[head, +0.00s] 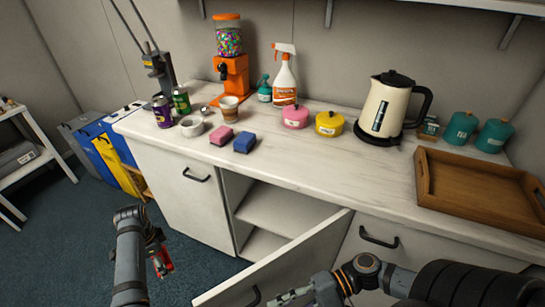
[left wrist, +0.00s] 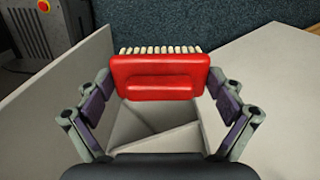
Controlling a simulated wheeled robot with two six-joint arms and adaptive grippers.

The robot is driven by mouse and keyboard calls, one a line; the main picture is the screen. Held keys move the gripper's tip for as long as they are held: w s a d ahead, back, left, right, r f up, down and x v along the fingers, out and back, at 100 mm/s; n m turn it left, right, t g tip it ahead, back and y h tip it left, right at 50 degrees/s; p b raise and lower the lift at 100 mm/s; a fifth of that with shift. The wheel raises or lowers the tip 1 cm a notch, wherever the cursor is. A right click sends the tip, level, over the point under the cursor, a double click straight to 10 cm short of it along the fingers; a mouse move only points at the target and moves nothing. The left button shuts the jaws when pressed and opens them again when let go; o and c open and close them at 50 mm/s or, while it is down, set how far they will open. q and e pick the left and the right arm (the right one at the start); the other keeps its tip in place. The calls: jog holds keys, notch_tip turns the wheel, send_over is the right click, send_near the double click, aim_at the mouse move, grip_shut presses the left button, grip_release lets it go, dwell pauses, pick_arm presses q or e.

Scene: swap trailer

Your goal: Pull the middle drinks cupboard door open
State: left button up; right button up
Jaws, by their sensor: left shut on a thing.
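The middle cupboard door (head: 285,262) stands swung out from the counter unit, with a dark handle (head: 254,297) on its face. Behind it the opening shows a white shelf (head: 285,208) that looks empty. My right gripper (head: 290,297) is low at the bottom edge, beside the door and near the handle. Its fingers are partly cut off, so I cannot tell whether it touches the handle. My left gripper (head: 160,258) is in front of the left cupboard door (head: 185,190), shut on a red brush (left wrist: 160,78) with pale bristles.
The worktop (head: 330,160) holds cans, a cup, sponges, two lidded pots, a spray bottle, a kettle (head: 393,105) and a wooden tray (head: 480,190). Blue and yellow bins (head: 110,150) stand left of the unit. Carpet (head: 60,240) is clear at the left.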

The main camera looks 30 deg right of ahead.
jog(key=shift+v, duration=2.1)
jog(key=shift+d, duration=0.1)
jog(key=shift+c, duration=0.4)
